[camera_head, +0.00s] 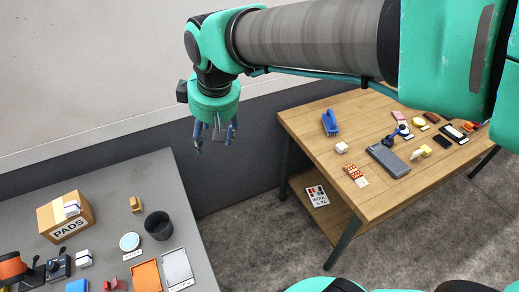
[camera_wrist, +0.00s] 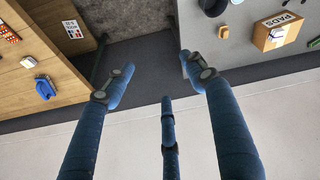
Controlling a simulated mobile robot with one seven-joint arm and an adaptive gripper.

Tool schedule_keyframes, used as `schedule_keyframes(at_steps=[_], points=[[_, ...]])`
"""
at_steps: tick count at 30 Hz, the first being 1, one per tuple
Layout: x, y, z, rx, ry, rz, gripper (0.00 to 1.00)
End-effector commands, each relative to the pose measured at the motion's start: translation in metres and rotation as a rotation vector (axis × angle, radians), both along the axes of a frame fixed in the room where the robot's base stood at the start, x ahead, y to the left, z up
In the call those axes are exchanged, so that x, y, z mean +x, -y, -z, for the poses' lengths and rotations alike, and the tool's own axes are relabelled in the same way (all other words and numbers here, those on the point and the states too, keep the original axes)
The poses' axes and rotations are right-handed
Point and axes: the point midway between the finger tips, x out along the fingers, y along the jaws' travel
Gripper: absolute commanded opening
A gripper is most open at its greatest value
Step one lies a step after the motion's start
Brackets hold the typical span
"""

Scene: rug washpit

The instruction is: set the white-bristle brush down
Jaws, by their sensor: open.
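My gripper (camera_head: 215,137) hangs open and empty in the gap between the grey table and the wooden table, above both tops. Its blue fingers are spread in the wrist view (camera_wrist: 158,76), with nothing between them. I cannot surely pick out the white-bristle brush. A small tan block (camera_head: 136,204) lies on the grey table and also shows in the wrist view (camera_wrist: 223,31); its bristles, if any, are too small to tell. A small white piece (camera_head: 342,147) lies on the wooden table near a blue tool (camera_head: 330,122), and I cannot tell whether either is a brush.
The grey table (camera_head: 110,185) holds a PADS carton (camera_head: 64,218), a dark cup (camera_head: 158,225), a pale round disc (camera_head: 129,242), and orange and grey trays. The wooden table (camera_head: 300,120) bears a grey block (camera_head: 388,160) and several small items. A wall stands behind.

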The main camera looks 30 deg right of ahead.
Motion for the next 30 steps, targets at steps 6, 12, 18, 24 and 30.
schedule_keyframes(at_steps=[6,12,18,24,30], points=[[-0.056,0.036,-0.01,0.046,0.05,0.164,0.56],[-0.105,0.061,-0.009,0.091,0.095,0.309,0.56],[-0.145,0.078,-0.001,0.13,0.132,0.431,0.56],[-0.164,0.085,0.005,0.151,0.151,0.492,0.56],[-0.167,0.086,0.006,0.154,0.152,0.504,0.56]])
